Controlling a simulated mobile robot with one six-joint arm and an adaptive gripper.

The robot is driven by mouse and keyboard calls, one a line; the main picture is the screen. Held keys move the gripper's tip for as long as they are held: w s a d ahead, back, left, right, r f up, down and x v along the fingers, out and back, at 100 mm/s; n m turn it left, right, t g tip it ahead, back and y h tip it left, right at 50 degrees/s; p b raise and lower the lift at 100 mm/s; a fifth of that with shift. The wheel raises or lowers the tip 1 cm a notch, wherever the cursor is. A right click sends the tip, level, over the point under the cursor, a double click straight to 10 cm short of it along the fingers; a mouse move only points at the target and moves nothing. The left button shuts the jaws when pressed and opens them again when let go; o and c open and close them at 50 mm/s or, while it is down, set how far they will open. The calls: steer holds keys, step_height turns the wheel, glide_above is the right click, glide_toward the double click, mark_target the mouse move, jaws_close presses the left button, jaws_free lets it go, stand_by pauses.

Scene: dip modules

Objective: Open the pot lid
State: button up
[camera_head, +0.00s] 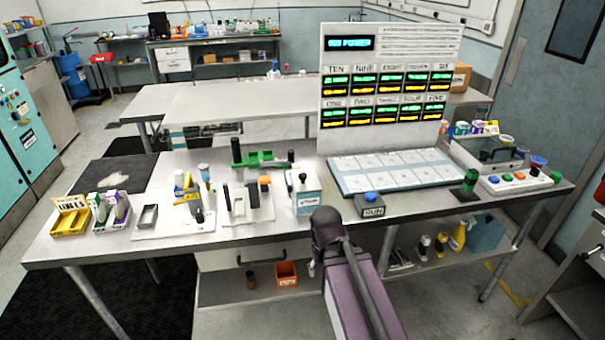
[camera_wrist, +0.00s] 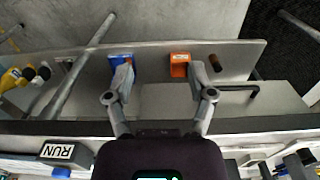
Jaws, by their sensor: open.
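A white, box-like container (camera_head: 304,201) with a small dark knob on its lid stands near the table's front edge, just left of my arm in the head view. It may be the pot; I cannot tell for sure, and its lid looks closed. My gripper (camera_wrist: 160,88) is open and empty in the wrist view, with its two grey fingers spread apart. It hangs in front of the table edge, with the lower shelf beyond it. In the head view my arm hides most of it. The container is not clearly seen in the wrist view.
The table (camera_head: 225,237) holds small fixtures left of the container and a RUN button box (camera_head: 371,211) to its right. A tall display panel (camera_head: 385,140) stands behind. An orange bin (camera_head: 286,274) and a drawer handle (camera_head: 262,257) are below the tabletop.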

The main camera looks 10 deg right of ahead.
mark_target(303, 175)
steer(key=w+r+n+p, duration=0.9)
steer(key=w+r+p, duration=1.7)
steer(key=w, duration=0.3)
steer(key=shift+r, duration=0.15)
steer(key=shift+f, duration=0.2)
step_height(303, 175, down, 14)
steer(key=b, duration=1.3)
steer(key=shift+r+b, duration=0.25)
steer(key=shift+b, duration=0.05)
